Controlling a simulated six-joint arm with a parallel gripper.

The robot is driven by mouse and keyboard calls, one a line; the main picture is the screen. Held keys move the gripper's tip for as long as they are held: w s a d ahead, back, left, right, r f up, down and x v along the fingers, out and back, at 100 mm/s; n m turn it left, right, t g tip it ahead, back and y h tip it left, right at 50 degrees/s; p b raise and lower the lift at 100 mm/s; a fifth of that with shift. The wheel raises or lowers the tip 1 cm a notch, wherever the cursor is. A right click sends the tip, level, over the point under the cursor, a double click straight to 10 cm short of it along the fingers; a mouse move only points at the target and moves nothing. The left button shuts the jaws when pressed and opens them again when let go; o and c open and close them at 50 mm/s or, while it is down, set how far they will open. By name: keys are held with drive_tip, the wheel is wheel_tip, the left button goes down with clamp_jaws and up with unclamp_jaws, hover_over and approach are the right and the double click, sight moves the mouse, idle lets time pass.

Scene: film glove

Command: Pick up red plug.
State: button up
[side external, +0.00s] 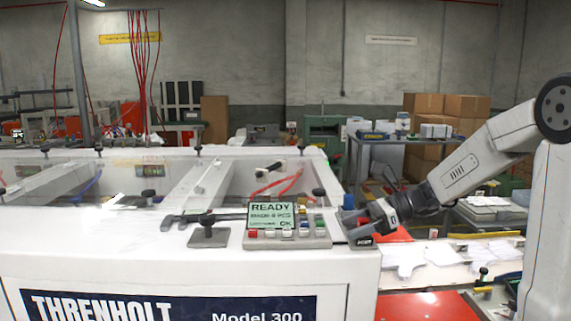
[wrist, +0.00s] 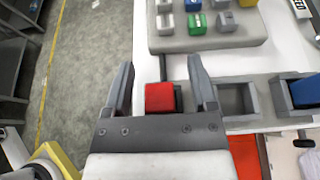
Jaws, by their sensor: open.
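The red plug (wrist: 160,98) is a small red block with a dark front side, seen in the wrist view between the two fingers of my gripper (wrist: 160,66). A gap shows on both sides of it, so the fingers are open and do not touch it. In the side external view my gripper (side external: 356,228) is low at the right end of the white machine's top, beside the control panel.
A grey control panel (side external: 287,240) with coloured buttons stands just left of my gripper. In the wrist view, an empty grey socket (wrist: 222,100) and a blue plug (wrist: 305,91) in another socket lie to the right. The machine top's edge is close by.

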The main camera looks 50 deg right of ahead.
idle(0.4)
clamp_jaws()
drive_tip(key=shift+r, duration=0.15)
wheel_tip(320, 180, up, 10)
idle(0.8)
